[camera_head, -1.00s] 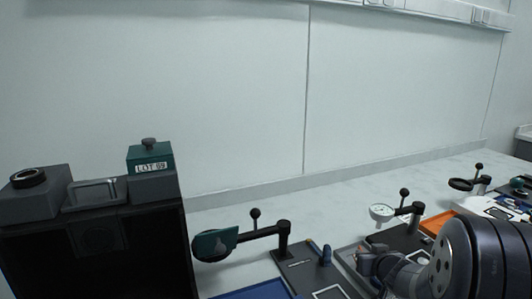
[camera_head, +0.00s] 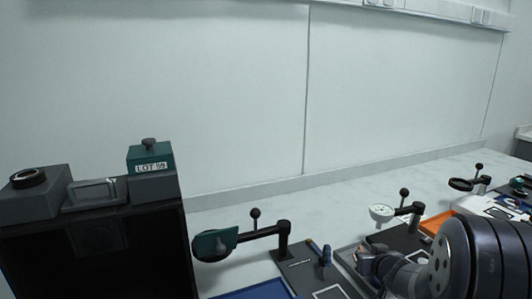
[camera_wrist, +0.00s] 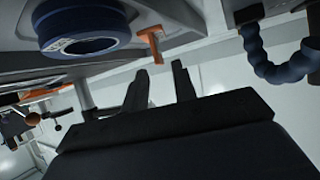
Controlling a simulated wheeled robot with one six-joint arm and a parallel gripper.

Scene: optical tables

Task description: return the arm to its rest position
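My arm (camera_head: 462,262) shows at the lower right of the head view, low over the table with the fixtures. My gripper's fingertips are not clear there. In the wrist view my gripper (camera_wrist: 161,78) shows two dark fingers, apart, with nothing seen between them. Beyond the fingers is an orange T-shaped piece (camera_wrist: 151,42), apart from them as far as I can tell.
A black cabinet with a green LOT box (camera_head: 150,158) on top stands at the left. A magnifier arm (camera_head: 283,232), a dial gauge (camera_head: 381,212) and an orange tray (camera_head: 436,224) stand near my arm. A blue ring (camera_wrist: 82,27) and a blue jointed hose (camera_wrist: 262,55) show in the wrist view.

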